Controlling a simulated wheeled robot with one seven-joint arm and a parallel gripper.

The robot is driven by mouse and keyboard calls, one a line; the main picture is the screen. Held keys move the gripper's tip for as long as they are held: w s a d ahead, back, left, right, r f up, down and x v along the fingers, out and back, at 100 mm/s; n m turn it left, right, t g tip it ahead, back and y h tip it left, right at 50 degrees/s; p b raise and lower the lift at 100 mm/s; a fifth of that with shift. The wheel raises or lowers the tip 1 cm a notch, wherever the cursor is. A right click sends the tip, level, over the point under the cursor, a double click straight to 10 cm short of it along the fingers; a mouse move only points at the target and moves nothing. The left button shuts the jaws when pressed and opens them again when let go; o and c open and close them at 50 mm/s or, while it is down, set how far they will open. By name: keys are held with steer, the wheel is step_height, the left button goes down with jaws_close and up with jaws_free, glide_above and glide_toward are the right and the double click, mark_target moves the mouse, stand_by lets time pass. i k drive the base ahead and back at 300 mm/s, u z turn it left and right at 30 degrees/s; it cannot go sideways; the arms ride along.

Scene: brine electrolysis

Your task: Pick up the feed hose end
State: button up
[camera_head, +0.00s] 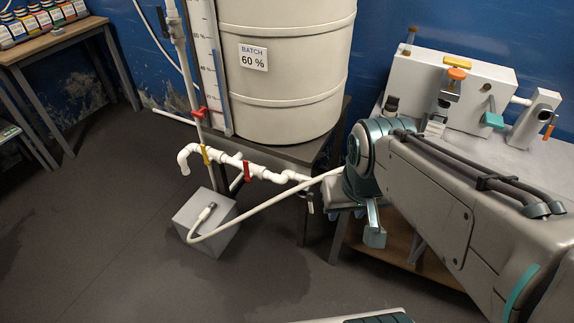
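A pale hose (265,207) runs from a grey connector, which looks like the hose end (205,213), at the grey box (190,236) on the floor. My gripper (373,237) points down at the right, well apart from the hose end. Only part of its teal and grey fingers shows, so its opening is hidden.
A large tank (290,75) labelled "BATCH 60 %" stands on a dark stand. White pipes with red valve handles (248,171) and a yellow one run in front, above the box. A bench (555,165) with equipment is at the right. The floor (90,220) at left is clear.

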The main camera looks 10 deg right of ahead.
mark_target(203, 216)
steer(key=k, duration=0.65)
steer(key=u, duration=0.65)
steer(key=i, duration=0.85)
steer(key=u, duration=0.6)
steer(key=i, duration=1.15)
steer(key=z, duration=0.8)
steer(key=i, duration=0.45)
steer(key=z, duration=0.25)
